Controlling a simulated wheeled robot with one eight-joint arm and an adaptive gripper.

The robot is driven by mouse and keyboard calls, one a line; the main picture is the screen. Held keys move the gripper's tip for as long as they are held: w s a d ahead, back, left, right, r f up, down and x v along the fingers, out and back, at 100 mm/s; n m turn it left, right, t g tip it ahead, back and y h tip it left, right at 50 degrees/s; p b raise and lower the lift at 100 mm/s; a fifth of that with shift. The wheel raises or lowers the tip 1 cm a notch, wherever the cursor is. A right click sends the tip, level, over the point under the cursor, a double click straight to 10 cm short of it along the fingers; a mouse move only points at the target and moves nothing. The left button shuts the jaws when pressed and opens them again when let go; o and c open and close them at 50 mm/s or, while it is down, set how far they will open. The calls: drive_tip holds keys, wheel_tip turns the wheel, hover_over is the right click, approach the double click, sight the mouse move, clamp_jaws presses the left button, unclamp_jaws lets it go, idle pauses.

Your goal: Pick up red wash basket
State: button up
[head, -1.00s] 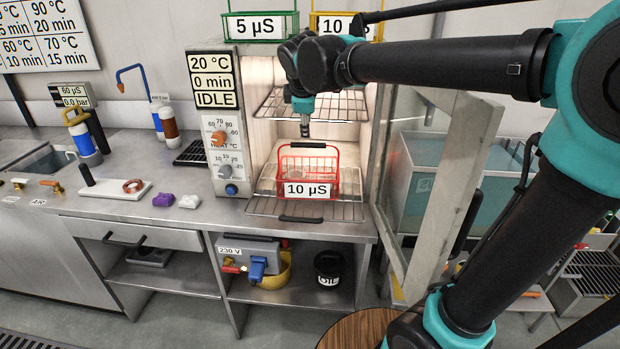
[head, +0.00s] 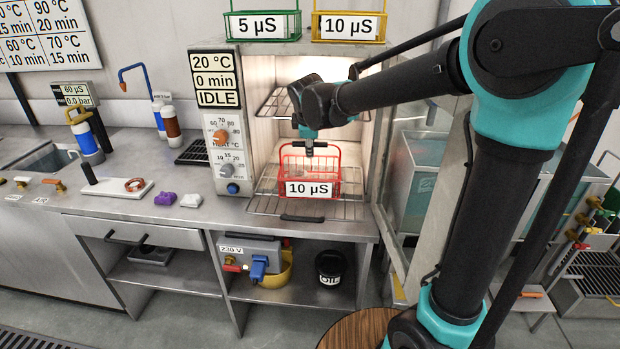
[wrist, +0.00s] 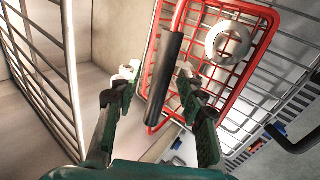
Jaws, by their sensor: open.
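The red wash basket (head: 309,178) stands on the pulled-out lower rack of the open oven, with a white "10 µS" label on its front. It also shows in the wrist view (wrist: 263,62), with a pale ring inside it. Its dark handle grip (wrist: 165,65) runs between my fingertips in the wrist view. My gripper (wrist: 156,78) is open, one finger on each side of the grip. In the head view my gripper (head: 309,148) is over the basket's top bar and hides most of the handle. I cannot tell whether the fingers touch it.
The oven's upper rack (head: 283,103) is just behind and above my gripper. The open oven door (head: 398,235) stands at the right, near my arm. A green basket (head: 262,27) and a yellow basket (head: 348,28) stand on the oven top.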

clamp_jaws()
idle(0.7)
